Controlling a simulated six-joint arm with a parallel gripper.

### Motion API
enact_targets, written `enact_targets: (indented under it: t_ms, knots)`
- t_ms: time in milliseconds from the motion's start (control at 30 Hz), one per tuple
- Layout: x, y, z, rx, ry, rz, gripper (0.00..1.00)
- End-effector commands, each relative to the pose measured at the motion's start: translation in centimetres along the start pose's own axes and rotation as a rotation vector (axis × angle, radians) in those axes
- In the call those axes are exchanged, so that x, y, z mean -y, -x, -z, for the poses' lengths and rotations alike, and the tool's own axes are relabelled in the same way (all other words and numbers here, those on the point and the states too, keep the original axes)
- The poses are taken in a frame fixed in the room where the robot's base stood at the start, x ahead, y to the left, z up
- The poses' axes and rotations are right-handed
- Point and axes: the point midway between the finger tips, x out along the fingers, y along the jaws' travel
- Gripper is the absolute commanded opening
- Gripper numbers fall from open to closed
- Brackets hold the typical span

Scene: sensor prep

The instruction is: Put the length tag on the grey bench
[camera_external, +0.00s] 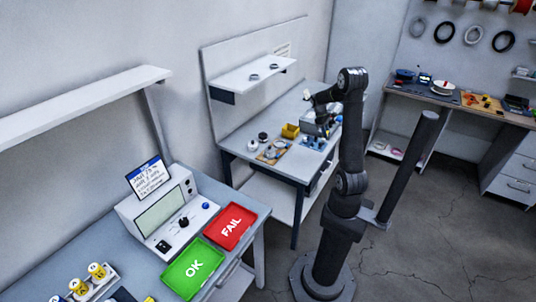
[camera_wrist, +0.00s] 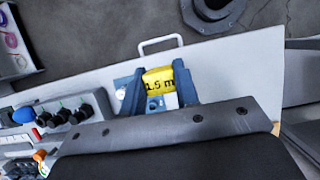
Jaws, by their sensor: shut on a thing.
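The length tag (camera_wrist: 158,84) is yellow with black "1.5 m" lettering, and it sits between the fingers of my gripper (camera_wrist: 160,88) in the wrist view. The fingers are shut on it. In the outside view my gripper (camera_external: 318,128) is low over the right part of the middle bench (camera_external: 236,139), which has a grey top. The tag is too small to make out there. Whether it touches the bench top is unclear. Another grey-topped bench (camera_external: 110,245) stands at the front left.
The middle bench holds a yellow bin (camera_external: 290,131) and small parts, with a shelf (camera_external: 252,74) above. The front-left bench carries a green OK tray (camera_external: 195,268), a red FAIL tray (camera_external: 230,227) and a tester (camera_external: 165,213). A wooden-topped bench (camera_external: 460,105) stands at the right.

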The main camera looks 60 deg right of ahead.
Motion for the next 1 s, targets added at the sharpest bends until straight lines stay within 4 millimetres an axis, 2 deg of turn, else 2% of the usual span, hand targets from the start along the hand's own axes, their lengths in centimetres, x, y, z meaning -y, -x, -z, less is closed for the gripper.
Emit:
enact_targets:
  t_ms: [33,100,267,600,700,800,1000]
  knots:
    - [0.1,-1.1,0.4,0.003,0.002,0.003,0.07]
    - [0.0,-2.1,0.9,0.002,0.001,0.001,0.07]
    - [0.3,-3.2,2.4,0.001,0.004,-0.001,0.07]
    - [2.8,-4.6,10.6,0.002,0.005,-0.001,0.07]
    - [3.3,-4.9,12.5,0.002,0.003,-0.002,0.07]
    - [3.6,-5.1,13.7,0.001,0.003,-0.002,0.07]
    - [3.8,-6.0,14.5,0.001,0.001,0.000,0.07]
